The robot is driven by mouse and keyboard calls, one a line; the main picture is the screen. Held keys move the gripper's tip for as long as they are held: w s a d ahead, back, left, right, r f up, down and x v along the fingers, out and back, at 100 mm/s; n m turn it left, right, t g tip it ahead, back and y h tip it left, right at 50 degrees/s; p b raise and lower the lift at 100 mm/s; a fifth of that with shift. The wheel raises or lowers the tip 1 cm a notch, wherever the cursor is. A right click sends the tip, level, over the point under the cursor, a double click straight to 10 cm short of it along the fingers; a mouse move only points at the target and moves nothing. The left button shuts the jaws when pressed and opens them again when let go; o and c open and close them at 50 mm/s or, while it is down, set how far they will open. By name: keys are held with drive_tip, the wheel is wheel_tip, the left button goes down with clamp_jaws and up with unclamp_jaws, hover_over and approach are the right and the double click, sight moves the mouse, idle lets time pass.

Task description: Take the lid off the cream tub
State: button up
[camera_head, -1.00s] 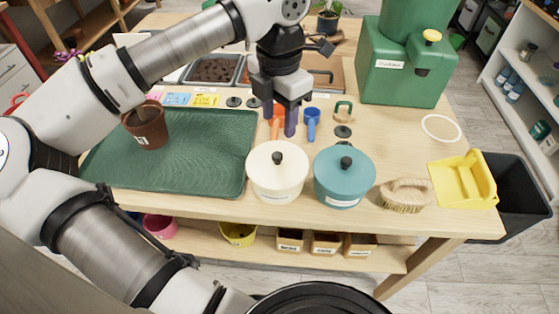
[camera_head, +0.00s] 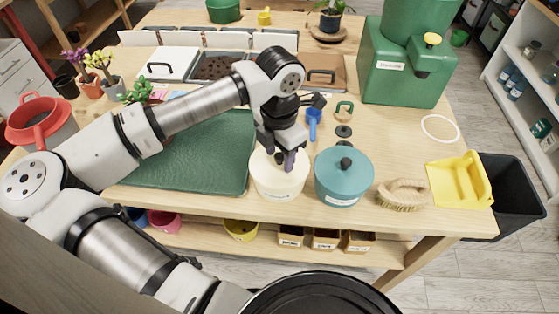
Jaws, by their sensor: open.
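The cream tub (camera_head: 279,186) stands at the front edge of the table, just right of the green tray. Its cream lid (camera_head: 262,163) is on it. My gripper (camera_head: 284,163) is directly over the lid with its dark fingers pointing down, open. The fingers hide the lid's dark knob, so I cannot tell whether they touch it.
A teal tub (camera_head: 343,182) with a dark knob stands close to the right of the cream tub. A brush (camera_head: 403,196) and a yellow dustpan (camera_head: 460,182) lie further right. The green tray (camera_head: 205,160) is on the left. A green dispenser (camera_head: 405,75) stands behind.

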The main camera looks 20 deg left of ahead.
clamp_jaws()
drive_tip(key=shift+r, duration=0.1)
